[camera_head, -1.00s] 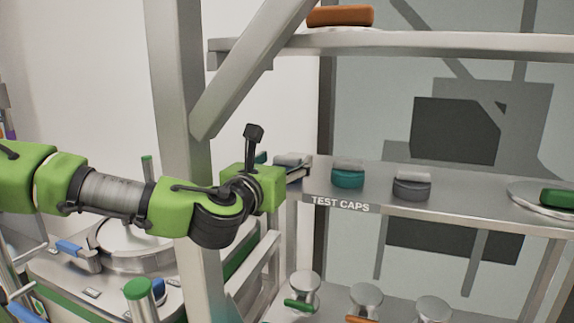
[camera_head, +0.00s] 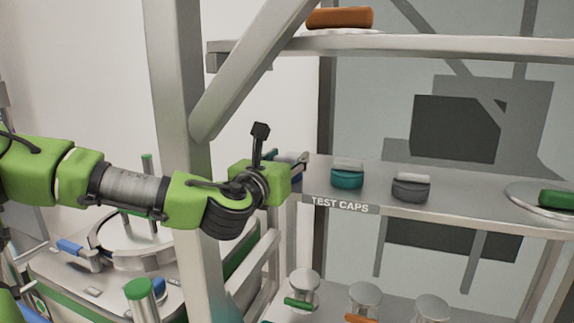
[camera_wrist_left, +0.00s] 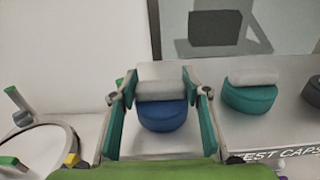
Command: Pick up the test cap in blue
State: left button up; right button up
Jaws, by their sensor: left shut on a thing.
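The blue test cap (camera_wrist_left: 163,117) shows in the left wrist view as a round blue body with a light grey grip on top. My left gripper (camera_wrist_left: 160,90) has one teal-lined finger on each side of the grey grip and is shut on the cap. In the head view my left gripper (camera_head: 299,164) is at the left end of the shelf labelled TEST CAPS (camera_head: 340,205) and largely hides the blue cap. I cannot tell whether the cap touches the shelf. My right gripper is not in view.
A teal cap (camera_head: 347,180) and a dark grey cap (camera_head: 410,191) stand to the right on the shelf. A metal post (camera_head: 180,110) with a diagonal brace is close to my left arm. An upper shelf (camera_head: 430,44) holds an orange item (camera_head: 340,17).

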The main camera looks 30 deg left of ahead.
aim_at(286, 158)
pick_arm(q)
jog(key=shift+r, duration=0.15)
jog(key=r, duration=0.1)
jog(key=r+b, duration=0.1)
jog(key=r, duration=0.1)
jog(key=shift+s+r, duration=0.15)
jog(key=shift+s, duration=0.15)
jog(key=b+v, duration=0.9)
jog(key=v, duration=0.8)
jog(key=shift+s, duration=0.25)
jog(key=shift+d, duration=0.1)
notch_tip(286, 158, up, 6)
jog(key=p, duration=0.6)
